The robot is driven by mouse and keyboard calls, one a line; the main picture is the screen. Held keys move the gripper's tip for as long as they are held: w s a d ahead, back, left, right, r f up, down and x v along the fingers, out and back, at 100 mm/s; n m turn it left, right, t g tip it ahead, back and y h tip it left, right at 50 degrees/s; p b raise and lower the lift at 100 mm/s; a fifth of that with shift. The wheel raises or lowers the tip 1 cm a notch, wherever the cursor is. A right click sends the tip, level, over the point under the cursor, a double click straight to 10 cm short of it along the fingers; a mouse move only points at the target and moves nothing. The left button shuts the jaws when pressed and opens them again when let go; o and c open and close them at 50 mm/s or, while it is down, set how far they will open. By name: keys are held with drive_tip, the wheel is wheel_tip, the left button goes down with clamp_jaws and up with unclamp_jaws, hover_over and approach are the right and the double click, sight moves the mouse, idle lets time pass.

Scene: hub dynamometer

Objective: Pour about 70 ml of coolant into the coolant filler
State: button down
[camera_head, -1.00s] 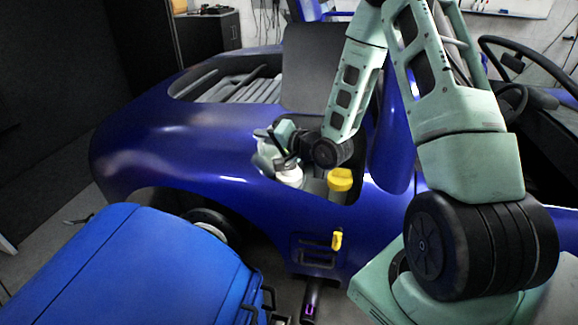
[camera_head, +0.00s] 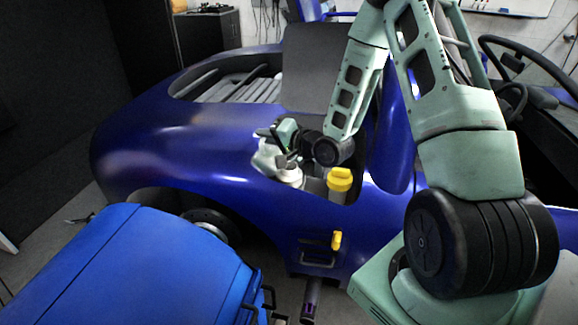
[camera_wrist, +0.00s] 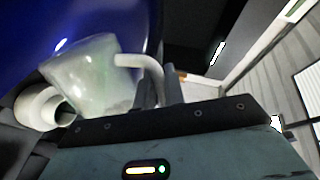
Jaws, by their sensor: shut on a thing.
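A translucent pale jug (camera_head: 266,157) is held in the engine-bay opening of the blue car. It also shows in the wrist view (camera_wrist: 85,75), strongly tilted, with a faint greenish tint inside and a whitish handle (camera_wrist: 150,72). My gripper (camera_head: 280,142) is shut on the jug at its handle side. The white coolant filler (camera_head: 290,177) stands just below and right of the jug in the head view. In the wrist view its round white neck (camera_wrist: 40,108) is beside the jug's mouth end. I cannot tell whether liquid is flowing or how much is left.
A yellow cap (camera_head: 340,179) on a pale container stands right of the filler, near my wrist. The blue fender (camera_head: 190,150) surrounds the opening. A blue box-shaped thing (camera_head: 130,265) stands at the front left. A raised dark panel (camera_head: 308,80) is behind the opening.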

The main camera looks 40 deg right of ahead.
sight(259, 159)
drive_tip(key=shift+d, duration=0.1)
drive_tip(key=a+n+b, duration=0.1)
drive_tip(key=a+f+b, duration=0.1)
drive_tip(key=b, duration=0.1)
drive_tip(key=n+b, duration=0.1)
drive_tip(key=shift+s+a+f+n+t+b, duration=0.2)
drive_tip(key=shift+s+a+n+t+b, duration=0.1)
drive_tip(key=shift+s+a, duration=0.1)
drive_tip(key=n+b, duration=0.1)
drive_tip(key=a+n+b, duration=0.1)
drive_tip(key=b, duration=0.1)
drive_tip(key=shift+s+f+h, duration=0.25)
drive_tip(key=shift+f+h, duration=0.15)
drive_tip(key=shift+r+t, duration=0.25)
drive_tip(key=shift+t, duration=0.05)
drive_tip(key=shift+s+a+f+n+b, duration=0.1)
drive_tip(key=shift+a+f+n+b, duration=0.25)
drive_tip(key=shift+n+b, duration=0.4)
drive_tip(key=shift+m, duration=0.25)
drive_tip(key=shift+f, duration=0.1)
